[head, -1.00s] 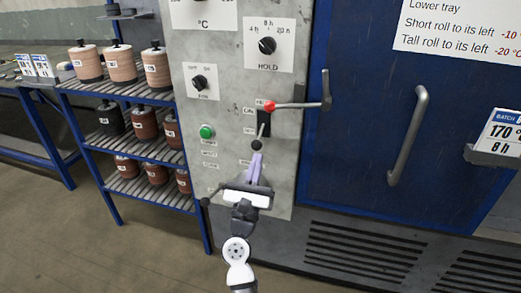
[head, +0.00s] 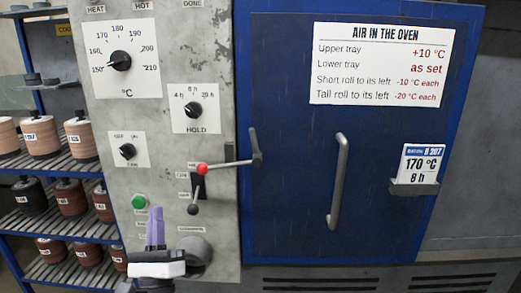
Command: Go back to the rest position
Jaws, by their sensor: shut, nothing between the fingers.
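My gripper (head: 155,228) is at the lower left of the head view, its purple fingers pointing up and shut with nothing between them. It is in front of the grey control panel (head: 223,120), just right of the green button (head: 139,202) in the picture. I cannot tell whether it touches the panel. A lever with a red knob (head: 202,169) and a black-knobbed lever (head: 193,209) are up and to its right.
The blue oven door (head: 290,200) with its handle (head: 338,180) is shut at right. A card reading 170 °C, 8 h (head: 422,165) sits in a holder. Shelves of rolls (head: 40,137) stand at left. Temperature (head: 120,61), hold (head: 193,110) and fan (head: 127,151) dials are on the panel.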

